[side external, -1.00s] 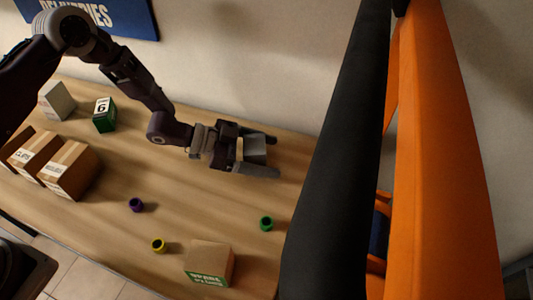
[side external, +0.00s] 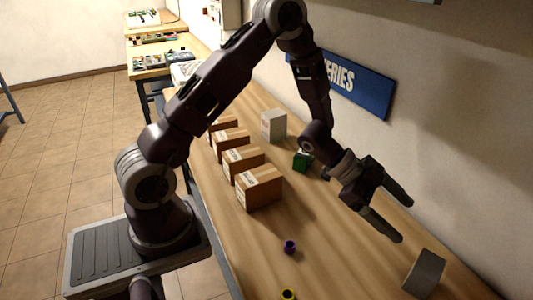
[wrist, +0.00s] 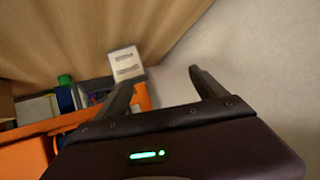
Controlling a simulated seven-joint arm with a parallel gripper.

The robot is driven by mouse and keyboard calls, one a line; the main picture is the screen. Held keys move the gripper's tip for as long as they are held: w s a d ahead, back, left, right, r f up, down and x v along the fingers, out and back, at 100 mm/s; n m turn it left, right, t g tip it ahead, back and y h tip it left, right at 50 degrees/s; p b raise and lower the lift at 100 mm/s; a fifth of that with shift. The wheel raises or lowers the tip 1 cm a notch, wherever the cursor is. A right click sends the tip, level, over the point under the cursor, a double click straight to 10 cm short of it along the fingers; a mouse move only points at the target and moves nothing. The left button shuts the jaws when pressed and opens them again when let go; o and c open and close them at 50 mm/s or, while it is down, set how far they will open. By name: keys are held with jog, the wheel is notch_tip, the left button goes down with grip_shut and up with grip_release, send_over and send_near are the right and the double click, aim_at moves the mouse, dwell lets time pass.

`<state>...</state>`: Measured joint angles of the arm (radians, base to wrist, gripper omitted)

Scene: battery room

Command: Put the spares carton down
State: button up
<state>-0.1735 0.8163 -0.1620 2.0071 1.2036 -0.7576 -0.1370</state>
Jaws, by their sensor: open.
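A small grey-white carton (side external: 424,273) stands on the bench at the lower right of the side view. It also shows in the wrist view (wrist: 126,63), with pale grey label patches too small to read. It is the carton my gripper was around earlier; I cannot read whether it is marked as spares. My gripper (side external: 405,220) is open and empty, its fingers spread, above and behind the carton and apart from it. In the wrist view my gripper (wrist: 160,78) has nothing between its fingers.
Several brown cartons (side external: 259,187) line the bench's left side. An orange container (wrist: 25,158) holds mixed items. The wall runs along the bench's back.

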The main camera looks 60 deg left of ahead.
jog(key=s+a+r+n+t+y, duration=0.1)
jog(key=s+a+r+n+y, duration=0.15)
jog(key=a+r+y, duration=0.45)
jog(key=s+a+r+n+t+y, duration=0.1)
jog(key=s+a+r+n+y, duration=0.1)
jog(key=a+r+n, duration=0.5)
jog(key=s+d+r+n+g, duration=0.1)
jog(key=s+r, duration=0.1)
jog(key=s, duration=1)
jog(key=s+d+r+n+g, duration=0.1)
jog(key=s+r+n+g, duration=0.1)
jog(key=s, duration=1.1)
jog(key=shift+s+d+r, duration=0.25)
jog(key=shift+d, duration=0.1)
